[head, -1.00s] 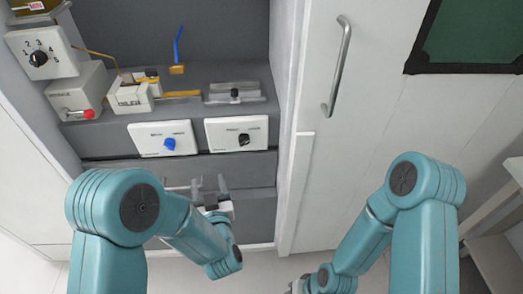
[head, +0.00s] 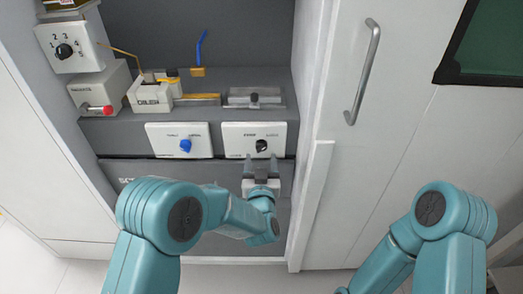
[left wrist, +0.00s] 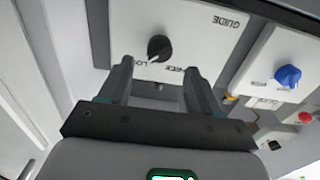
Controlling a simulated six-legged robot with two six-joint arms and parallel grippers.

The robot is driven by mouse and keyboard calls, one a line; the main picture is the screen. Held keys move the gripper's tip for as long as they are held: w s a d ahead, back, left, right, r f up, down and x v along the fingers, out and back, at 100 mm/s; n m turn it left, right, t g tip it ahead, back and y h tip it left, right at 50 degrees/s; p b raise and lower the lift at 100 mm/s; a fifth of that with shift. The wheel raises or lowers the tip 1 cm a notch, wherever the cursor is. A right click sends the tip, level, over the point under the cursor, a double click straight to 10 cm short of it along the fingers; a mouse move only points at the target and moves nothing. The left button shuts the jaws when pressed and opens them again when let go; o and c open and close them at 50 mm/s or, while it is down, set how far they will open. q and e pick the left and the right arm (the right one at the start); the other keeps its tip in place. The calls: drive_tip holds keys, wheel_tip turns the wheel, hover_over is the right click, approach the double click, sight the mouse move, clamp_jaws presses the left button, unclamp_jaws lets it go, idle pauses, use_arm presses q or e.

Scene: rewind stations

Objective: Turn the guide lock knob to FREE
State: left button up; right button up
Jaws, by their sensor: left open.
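The guide lock knob (head: 261,146) is a small black knob on a white panel (head: 285,137) at the right of the cabinet. In the left wrist view the knob (left wrist: 160,48) shows on the panel marked GUIDE, with partly hidden LOCK and FREE lettering below it. Its pale mark seems to lean toward the LOCK side, but is small. My left gripper (head: 261,165) is open and empty, just below and in front of the knob. In the left wrist view its fingertips (left wrist: 158,68) lie on either side of the knob's line, apart from it. My right gripper is out of frame.
A white panel with a blue knob (head: 185,146) stands just left of the guide panel. A grey box with a red knob (head: 107,109) and a numbered dial (head: 64,51) are further left. A door with a metal handle (head: 363,72) borders the right side.

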sight(261, 149)
use_arm(q)
drive_tip(key=shift+w, duration=2.4)
